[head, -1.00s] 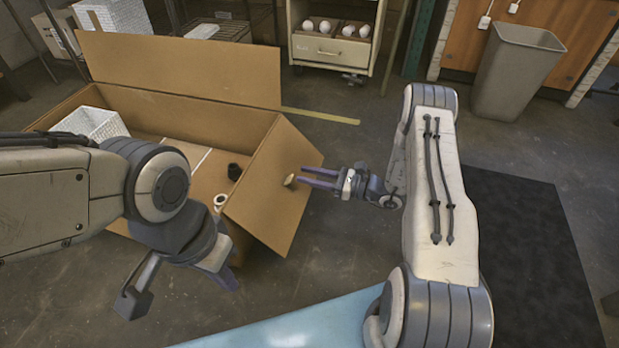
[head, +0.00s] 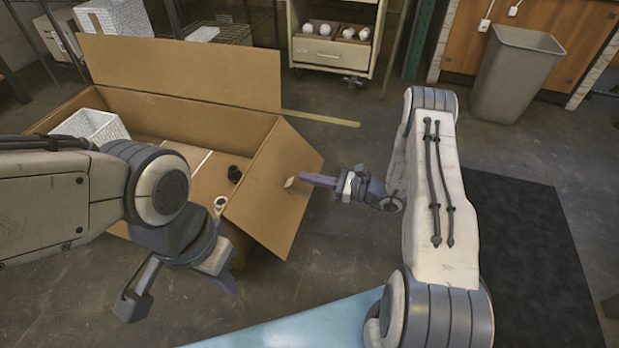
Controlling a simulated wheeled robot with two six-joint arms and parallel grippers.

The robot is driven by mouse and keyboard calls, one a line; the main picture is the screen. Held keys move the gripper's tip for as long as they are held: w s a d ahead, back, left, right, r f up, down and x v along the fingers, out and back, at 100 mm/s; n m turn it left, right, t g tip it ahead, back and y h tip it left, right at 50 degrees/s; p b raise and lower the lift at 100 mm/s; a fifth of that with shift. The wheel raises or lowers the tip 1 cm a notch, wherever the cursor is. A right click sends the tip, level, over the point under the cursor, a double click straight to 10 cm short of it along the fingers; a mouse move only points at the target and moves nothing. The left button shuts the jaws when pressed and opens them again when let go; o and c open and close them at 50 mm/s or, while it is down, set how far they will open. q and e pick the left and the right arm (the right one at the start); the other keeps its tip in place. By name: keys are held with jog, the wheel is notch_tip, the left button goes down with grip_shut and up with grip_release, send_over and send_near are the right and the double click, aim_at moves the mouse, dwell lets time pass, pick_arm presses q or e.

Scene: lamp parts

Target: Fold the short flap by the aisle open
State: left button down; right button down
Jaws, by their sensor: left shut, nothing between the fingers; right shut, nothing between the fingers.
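The cardboard box (head: 180,112) stands open on the floor at the left of the head view. Its short flap (head: 272,190) on the right end slants outward and down from the box rim, with a small pale patch near its outer edge. My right gripper (head: 303,178) is shut and empty, its fingertips at or just off the flap's outer edge by that patch; I cannot tell whether they touch. My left gripper (head: 230,287) is shut and empty in front of the box, below the short flap. My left arm hides the box's near side.
The box's far long flap (head: 180,70) stands up. Inside are a white basket (head: 92,128), a dark round part (head: 235,174) and a pale ring-like part (head: 220,203). A drawer cart (head: 333,50) and grey bin (head: 517,72) stand behind. A dark mat (head: 525,260) lies right.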

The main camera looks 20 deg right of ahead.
dwell(0.8)
jog(key=c, duration=1)
grip_release()
jog(key=shift+p+v, duration=2.4)
jog(key=shift+v, duration=2.8)
